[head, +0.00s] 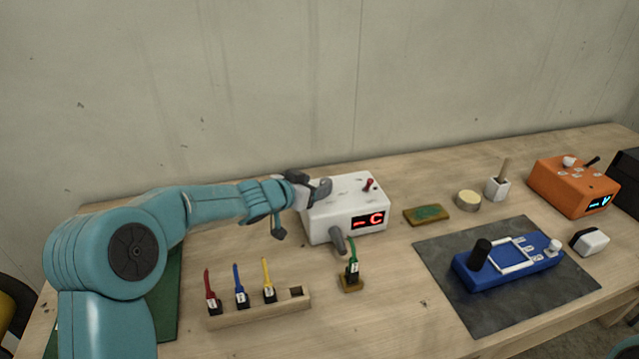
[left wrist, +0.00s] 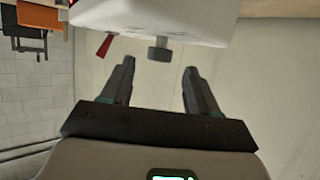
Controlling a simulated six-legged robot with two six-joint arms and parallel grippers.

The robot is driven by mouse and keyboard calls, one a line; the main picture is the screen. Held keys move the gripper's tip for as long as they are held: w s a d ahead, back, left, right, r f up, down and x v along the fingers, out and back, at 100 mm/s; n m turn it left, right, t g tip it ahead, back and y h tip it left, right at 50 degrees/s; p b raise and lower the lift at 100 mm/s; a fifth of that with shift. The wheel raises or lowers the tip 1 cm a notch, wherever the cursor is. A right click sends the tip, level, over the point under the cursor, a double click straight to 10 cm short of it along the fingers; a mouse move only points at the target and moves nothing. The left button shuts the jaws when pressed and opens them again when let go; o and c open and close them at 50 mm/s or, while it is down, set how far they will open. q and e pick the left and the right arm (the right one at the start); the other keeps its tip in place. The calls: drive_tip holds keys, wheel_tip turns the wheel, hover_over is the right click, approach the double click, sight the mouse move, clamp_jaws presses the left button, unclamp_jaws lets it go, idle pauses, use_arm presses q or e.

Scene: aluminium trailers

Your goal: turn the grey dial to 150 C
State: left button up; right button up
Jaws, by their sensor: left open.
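The white box (head: 345,207) stands at the middle of the bench, with a red display reading "- C" and a red lever (head: 369,185) on top. In the left wrist view, the grey dial (left wrist: 160,52) projects from the box (left wrist: 160,18), beside the red lever (left wrist: 105,45). My left gripper (head: 322,188) is at the box's left top edge and hides the dial in the head view. In the left wrist view my left gripper (left wrist: 160,68) is open, and the dial appears between and just beyond the fingertips. Contact is not visible. My right gripper is out of view.
A wooden rack (head: 260,311) with red, blue and yellow handled pieces stands in front. A green-handled piece (head: 352,258) stands close before the box. To the right are a green board (head: 428,214), a blue fixture (head: 505,263) on a dark mat and an orange box (head: 572,187).

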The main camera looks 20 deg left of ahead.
sight(323, 183)
use_arm(q)
drive_tip(key=x, duration=0.3)
drive_tip(key=shift+d, duration=0.15)
drive_tip(key=shift+w, duration=0.15)
